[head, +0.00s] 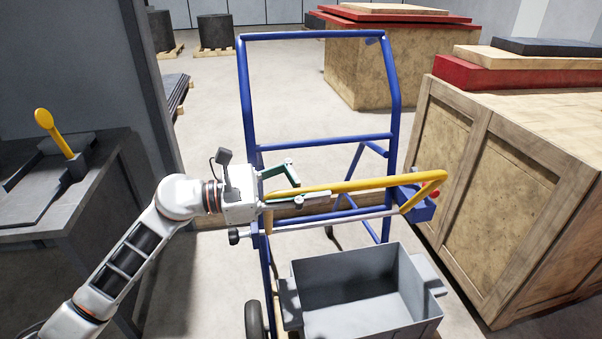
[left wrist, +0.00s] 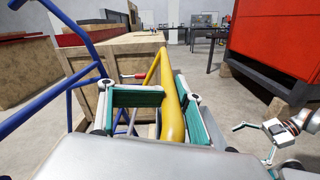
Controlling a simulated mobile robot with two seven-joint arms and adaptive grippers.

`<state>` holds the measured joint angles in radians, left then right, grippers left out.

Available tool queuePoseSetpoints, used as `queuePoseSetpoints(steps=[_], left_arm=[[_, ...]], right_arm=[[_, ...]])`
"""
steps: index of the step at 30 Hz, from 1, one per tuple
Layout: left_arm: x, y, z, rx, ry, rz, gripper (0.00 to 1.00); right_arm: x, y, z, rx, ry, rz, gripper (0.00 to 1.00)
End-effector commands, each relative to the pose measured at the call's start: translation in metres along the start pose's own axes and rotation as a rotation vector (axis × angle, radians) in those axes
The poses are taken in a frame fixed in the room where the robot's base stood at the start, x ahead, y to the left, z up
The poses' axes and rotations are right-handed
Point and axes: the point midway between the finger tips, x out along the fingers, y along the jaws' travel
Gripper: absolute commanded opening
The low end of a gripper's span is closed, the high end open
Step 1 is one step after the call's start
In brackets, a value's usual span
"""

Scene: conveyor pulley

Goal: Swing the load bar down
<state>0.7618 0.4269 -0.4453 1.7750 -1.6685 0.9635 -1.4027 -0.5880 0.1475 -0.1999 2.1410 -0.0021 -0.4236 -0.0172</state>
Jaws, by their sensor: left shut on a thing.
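The yellow load bar (head: 375,184) lies about level across the blue frame (head: 322,141). Its right end bends back to a blue bracket (head: 420,207) with a red part at the frame's right side. My left gripper (head: 295,188) is shut on the bar near its left end. In the left wrist view the bar (left wrist: 171,105) runs between the green finger pads. My right gripper (left wrist: 256,143) shows small at the right of that view, with its fingers apart and empty. It is not in the head view.
A grey bin (head: 290,297) sits low at the front of the frame. A wooden crate (head: 480,185) stands close on the right. A dark bench (head: 75,215) with a yellow-handled lever (head: 52,130) is on the left. Open floor lies behind the frame.

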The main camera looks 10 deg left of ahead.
Motion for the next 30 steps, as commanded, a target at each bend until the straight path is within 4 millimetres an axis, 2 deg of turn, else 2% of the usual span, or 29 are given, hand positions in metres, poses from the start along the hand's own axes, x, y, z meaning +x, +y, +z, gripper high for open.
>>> queuePoseSetpoints(steps=[1,8,13,16,21,30], left_arm=[[-0.002,-0.01,-0.014,0.04,0.009,0.004,0.0],[0.0,-0.057,-0.034,0.256,0.009,0.003,0.0],[0.0,-0.09,-0.055,0.414,0.008,0.002,0.0],[0.001,-0.109,-0.071,0.505,0.009,0.0,0.0],[0.001,-0.134,-0.096,0.657,0.009,0.0,0.0],[0.001,-0.16,-0.133,0.872,0.007,0.002,0.0]], right_arm=[[0.002,-0.003,0.007,-0.001,-0.007,-0.007,1.0],[0.004,-0.009,0.011,-0.005,-0.008,-0.024,1.0],[0.009,-0.012,0.013,0.0,-0.007,-0.031,1.0],[0.011,-0.013,0.001,0.004,0.019,-0.037,1.0],[0.015,-0.029,-0.016,0.061,0.067,-0.061,1.0],[0.018,-0.044,-0.042,0.144,0.135,-0.088,1.0]])
